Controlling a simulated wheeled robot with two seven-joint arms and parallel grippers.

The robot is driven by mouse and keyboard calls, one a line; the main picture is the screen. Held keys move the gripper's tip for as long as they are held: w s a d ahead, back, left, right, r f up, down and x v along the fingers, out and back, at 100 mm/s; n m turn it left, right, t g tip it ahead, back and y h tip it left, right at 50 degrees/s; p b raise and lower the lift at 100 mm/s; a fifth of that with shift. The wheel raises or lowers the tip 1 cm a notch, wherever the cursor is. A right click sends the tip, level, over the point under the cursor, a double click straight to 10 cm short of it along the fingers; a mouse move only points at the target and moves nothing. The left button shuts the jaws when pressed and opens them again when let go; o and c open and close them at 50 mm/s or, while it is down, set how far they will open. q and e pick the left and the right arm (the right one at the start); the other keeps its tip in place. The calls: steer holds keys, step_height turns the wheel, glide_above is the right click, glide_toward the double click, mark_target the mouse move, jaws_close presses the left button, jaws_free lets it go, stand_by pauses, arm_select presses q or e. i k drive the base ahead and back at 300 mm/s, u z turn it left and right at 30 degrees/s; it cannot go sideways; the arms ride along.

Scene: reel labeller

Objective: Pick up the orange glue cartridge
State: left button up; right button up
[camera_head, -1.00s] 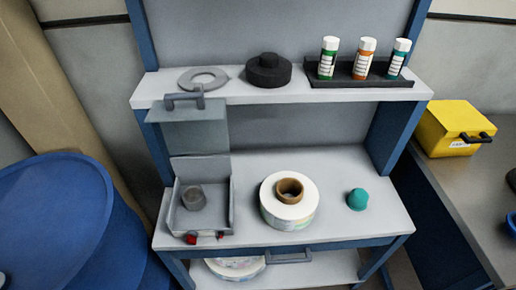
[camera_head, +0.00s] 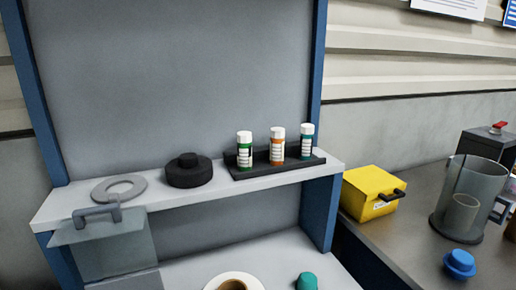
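The orange glue cartridge (camera_head: 277,146) stands upright in a black tray (camera_head: 290,164) on the upper shelf. It has a white cap and a white label. A green cartridge (camera_head: 244,150) stands to its left and a teal one (camera_head: 306,141) to its right, both in the same tray. Neither of my grippers shows in the head view.
A black round knob-topped piece (camera_head: 189,171) and a flat grey ring (camera_head: 118,189) lie on the shelf (camera_head: 224,184) left of the tray. A yellow box (camera_head: 371,193) and a clear jug (camera_head: 470,197) stand on the side bench at right. A label roll (camera_head: 215,284) and a teal object (camera_head: 306,282) are below the shelf.

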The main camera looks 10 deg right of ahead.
mark_target(276, 153)
steer(key=z, duration=0.35)
steer(key=k, duration=0.4)
steer(key=z, duration=1.2)
steer(key=i, duration=0.35)
steer(key=u, duration=1)
steer(key=i, duration=0.8)
steer(key=u, duration=0.95)
